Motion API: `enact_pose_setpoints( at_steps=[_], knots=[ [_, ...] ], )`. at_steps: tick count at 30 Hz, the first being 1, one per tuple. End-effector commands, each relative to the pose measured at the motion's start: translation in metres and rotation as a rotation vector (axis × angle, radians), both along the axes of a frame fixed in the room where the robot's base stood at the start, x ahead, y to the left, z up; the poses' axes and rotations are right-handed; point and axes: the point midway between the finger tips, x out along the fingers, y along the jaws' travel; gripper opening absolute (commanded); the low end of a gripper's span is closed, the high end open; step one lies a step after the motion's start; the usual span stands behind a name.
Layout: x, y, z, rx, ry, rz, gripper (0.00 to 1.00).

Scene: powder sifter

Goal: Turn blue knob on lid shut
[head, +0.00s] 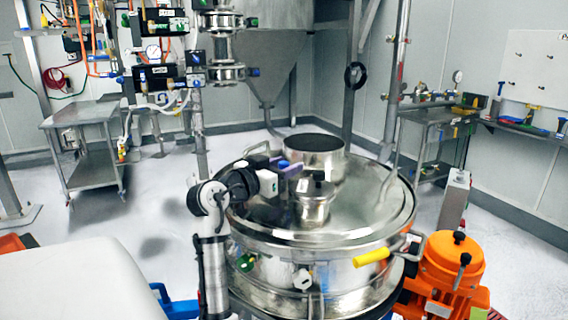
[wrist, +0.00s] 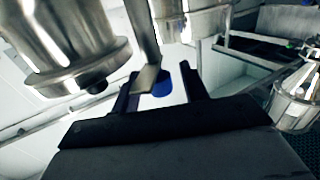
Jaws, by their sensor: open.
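The large round steel sifter (head: 340,272) stands in the middle of the head view, with a shiny lid (head: 375,205) on top. My arm reaches over the left part of the lid. My gripper (head: 290,170) is beside the lid's raised steel fittings. A small blue-purple patch (head: 283,163) shows at its fingers. A flat steel bar (wrist: 146,72) partly covers the knob's left side. I cannot tell whether a finger touches the knob.
A wide steel collar (head: 315,165) and a smaller steel cylinder (head: 313,207) rise from the lid near my gripper. A yellow-handled lever (head: 371,257) and an orange motor (head: 450,265) are at the right. A steel cart (head: 90,150) stands at the back left.

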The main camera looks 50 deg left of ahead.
Motion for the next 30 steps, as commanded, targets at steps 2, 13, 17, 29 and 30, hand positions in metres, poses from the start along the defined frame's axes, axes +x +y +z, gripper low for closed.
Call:
enact_pose_setpoints(
  at_steps=[2,13,17,29,30],
  knots=[
    [0.0006,0.0000,-0.0001,0.000,0.000,0.000,0.44],
    [0.0002,-0.0002,0.0001,0.001,0.000,0.000,0.15],
    [0.0001,-0.0002,0.0001,0.001,-0.001,0.000,0.01],
    [0.0009,-0.0015,-0.0014,0.002,-0.002,0.099,0.01],
    [0.0010,-0.0019,-0.0011,0.002,-0.003,0.123,0.01]
  ],
)
